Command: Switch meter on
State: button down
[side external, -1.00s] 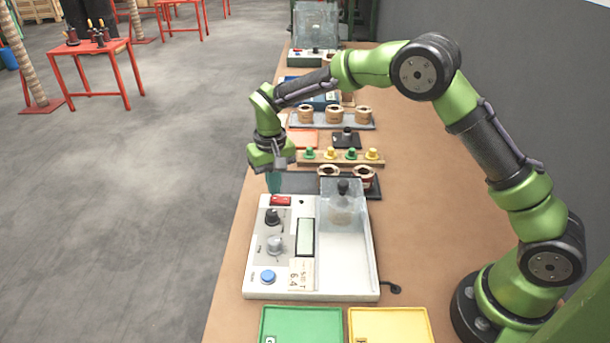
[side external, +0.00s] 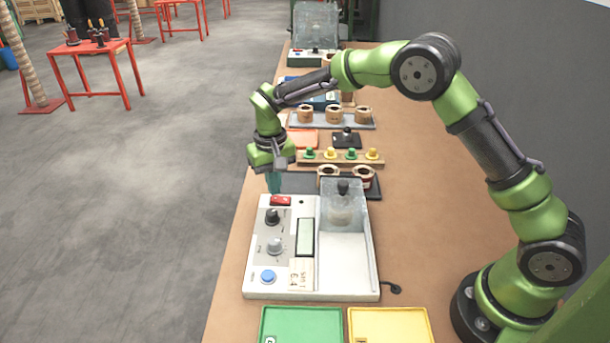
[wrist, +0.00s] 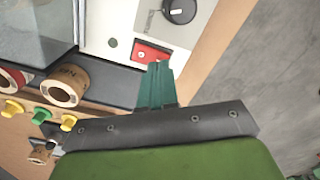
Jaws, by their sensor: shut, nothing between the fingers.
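The white meter (side external: 255,285) stands on the bench with a small display (side external: 305,237), two knobs and a blue button (side external: 268,277). Its red rocker switch (side external: 281,201) is at the far left corner of its panel and also shows in the wrist view (wrist: 152,54). My gripper (side external: 274,184) is shut and empty, pointing down just beyond the meter's far edge, close to the red switch. In the wrist view its teal fingertips (wrist: 158,72) overlap the near edge of the red switch. I cannot tell whether they touch it. The display shows no readable digits.
A clear cover (side external: 342,200) stands on the meter's right part. Behind it are coils (side external: 364,178), a rack of green and yellow pegs (side external: 335,159) and more trays. Green (side external: 300,312) and yellow (side external: 390,314) trays lie in front. The bench's right side is clear.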

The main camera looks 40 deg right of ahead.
aim_at(279, 201)
jog(key=shift+f, duration=1)
dwell(0.5)
jog(key=shift+r, duration=3.5)
jog(key=shift+s+d+f, duration=0.1)
jog(key=shift+s+f, duration=0.45)
jog(key=shift+s, duration=0.2)
jog(key=s+d+r+t, duration=0.2)
jog(key=s+r, duration=0.3)
jog(key=s, duration=0.3)
jog(key=s+d+r+t+y, duration=0.1)
jog(key=s+d+r+t, duration=0.1)
jog(key=s+r, duration=0.3)
jog(key=s+d+r+m+t+y, duration=0.1)
jog(key=s+d+r+t, duration=0.2)
jog(key=s, duration=0.9)
jog(key=shift+s+r, duration=0.25)
jog(key=shift+r, duration=0.65)
jog(key=c, duration=1.8)
grip_release()
jog(key=shift+c, duration=0.2)
